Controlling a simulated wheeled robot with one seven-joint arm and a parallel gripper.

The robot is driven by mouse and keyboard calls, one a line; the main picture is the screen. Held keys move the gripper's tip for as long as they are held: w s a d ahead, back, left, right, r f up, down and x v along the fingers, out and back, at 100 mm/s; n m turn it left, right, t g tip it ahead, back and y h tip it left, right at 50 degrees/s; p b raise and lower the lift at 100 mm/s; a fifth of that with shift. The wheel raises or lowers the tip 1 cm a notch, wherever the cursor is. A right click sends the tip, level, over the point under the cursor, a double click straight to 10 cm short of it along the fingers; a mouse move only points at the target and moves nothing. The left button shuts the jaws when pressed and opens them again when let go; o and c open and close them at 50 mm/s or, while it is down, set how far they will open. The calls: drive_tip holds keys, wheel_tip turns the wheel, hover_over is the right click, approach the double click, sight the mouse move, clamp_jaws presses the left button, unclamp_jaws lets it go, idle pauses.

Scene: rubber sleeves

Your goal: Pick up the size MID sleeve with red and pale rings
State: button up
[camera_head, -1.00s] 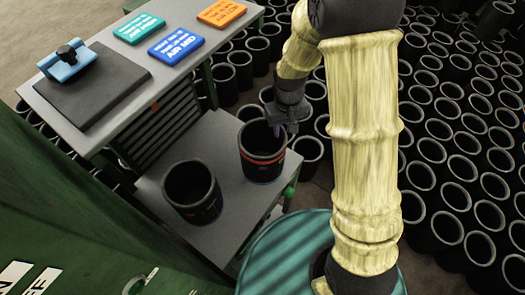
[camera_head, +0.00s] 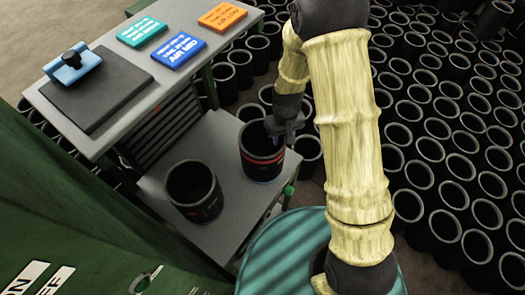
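A black sleeve with a red and a pale ring (camera_head: 262,161) stands upright on the lower grey shelf, near its right edge. A second black sleeve (camera_head: 194,190) stands to its left and nearer, with a small red mark on its side. My gripper (camera_head: 280,133) points down at the far right rim of the ringed sleeve. Its fingers are small and dark against the sleeve's dark opening, so I cannot tell whether they are open or touching the rim. Any size marking on the sleeves is too small to read.
The upper grey bench (camera_head: 115,98) holds a black pad with a blue clamp (camera_head: 74,68), and teal, blue and orange labels; the blue label (camera_head: 178,52) reads AIR MID. Many black sleeves (camera_head: 440,140) crowd the floor. A green panel fills the lower left.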

idle(0.4)
clamp_jaws()
idle(1.3)
